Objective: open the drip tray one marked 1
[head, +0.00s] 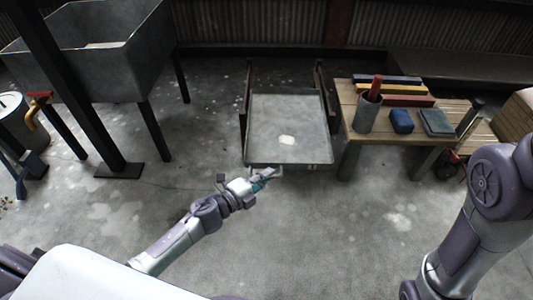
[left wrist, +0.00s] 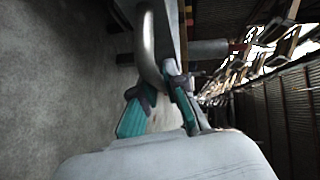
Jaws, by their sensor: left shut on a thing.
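The drip tray (head: 288,115) is a flat grey metal tray with a raised rim, between two dark side rails low to the floor. A pale patch lies on its bottom; I cannot read a number on it. Its front handle (head: 276,175) is a thin bar, which shows in the left wrist view as a curved metal tube (left wrist: 149,45). My left gripper (head: 265,178) is shut on the handle; its teal fingers (left wrist: 160,95) are on both sides of the tube's end. My right arm shows at the right, its gripper out of view.
A wooden bench (head: 352,118) with a cup (head: 367,113), a blue block and coloured bars stands right of the tray. A grey basin (head: 115,75) on legs and a dark post (head: 75,95) stand left. The floor before the tray is clear.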

